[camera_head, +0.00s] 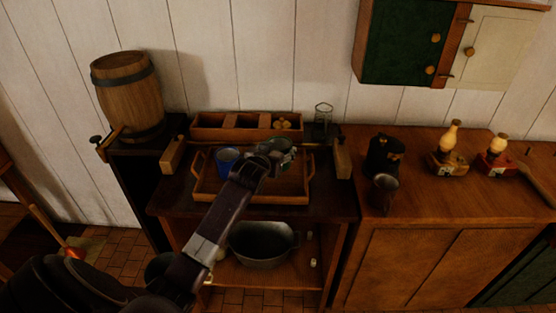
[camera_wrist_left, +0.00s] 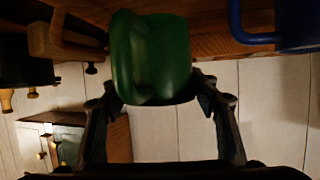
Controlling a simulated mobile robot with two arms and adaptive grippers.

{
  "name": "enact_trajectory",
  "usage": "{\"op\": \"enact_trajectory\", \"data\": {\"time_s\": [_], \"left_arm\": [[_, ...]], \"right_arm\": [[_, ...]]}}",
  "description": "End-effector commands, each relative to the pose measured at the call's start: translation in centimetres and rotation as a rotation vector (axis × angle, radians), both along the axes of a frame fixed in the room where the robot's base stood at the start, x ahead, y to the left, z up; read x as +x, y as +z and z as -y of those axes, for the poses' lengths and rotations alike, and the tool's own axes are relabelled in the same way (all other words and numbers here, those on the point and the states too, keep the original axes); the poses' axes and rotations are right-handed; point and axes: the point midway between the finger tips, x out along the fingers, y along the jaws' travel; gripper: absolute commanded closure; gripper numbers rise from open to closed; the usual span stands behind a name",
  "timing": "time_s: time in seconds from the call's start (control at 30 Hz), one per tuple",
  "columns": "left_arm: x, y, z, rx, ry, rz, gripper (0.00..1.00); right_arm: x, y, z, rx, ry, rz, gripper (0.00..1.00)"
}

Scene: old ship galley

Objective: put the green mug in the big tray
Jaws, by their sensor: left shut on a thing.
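The green mug (camera_head: 289,145) is at the back right part of the big wooden tray (camera_head: 255,198) in the head view, mostly hidden by my left gripper (camera_head: 268,158). In the left wrist view the green mug (camera_wrist_left: 150,55) sits between the two fingers of my left gripper (camera_wrist_left: 162,100), which is shut on it. I cannot tell whether the mug's base touches the tray. A blue mug (camera_head: 227,162) stands in the left part of the tray, and it also shows in the left wrist view (camera_wrist_left: 295,22). My right gripper is not in view.
A divided wooden box (camera_head: 225,131) stands behind the tray, with a glass lantern (camera_head: 323,115) to its right. A barrel (camera_head: 127,95) is at the left. A dark metal cup (camera_head: 384,193) and two lamps stand on the right cabinet. A basin (camera_head: 262,248) is on the shelf below.

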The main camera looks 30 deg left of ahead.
Motion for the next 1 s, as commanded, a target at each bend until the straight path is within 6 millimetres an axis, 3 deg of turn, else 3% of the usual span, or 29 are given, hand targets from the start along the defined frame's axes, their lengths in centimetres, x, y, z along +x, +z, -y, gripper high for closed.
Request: {"op": "enact_trajectory", "data": {"time_s": [0.3, 0.73, 0.77, 0.9, 1.0], "left_arm": [[0.0, -4.0, 0.0, -0.001, 0.0, 0.0, 0.74], [0.0, -4.7, 0.0, 0.0, -0.001, 0.002, 0.74], [0.0, -4.8, 0.0, 0.0, 0.0, 0.0, 0.42], [0.0, -4.7, 0.0, 0.0, 0.0, -0.001, 0.26], [0.0, -4.7, 0.0, 0.0, 0.0, -0.001, 0.26]], "right_arm": [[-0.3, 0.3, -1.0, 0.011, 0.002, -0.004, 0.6], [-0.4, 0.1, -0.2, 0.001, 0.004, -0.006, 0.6], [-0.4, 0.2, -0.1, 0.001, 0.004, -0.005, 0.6], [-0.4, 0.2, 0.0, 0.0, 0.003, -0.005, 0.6], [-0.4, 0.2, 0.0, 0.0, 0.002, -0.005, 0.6]]}}
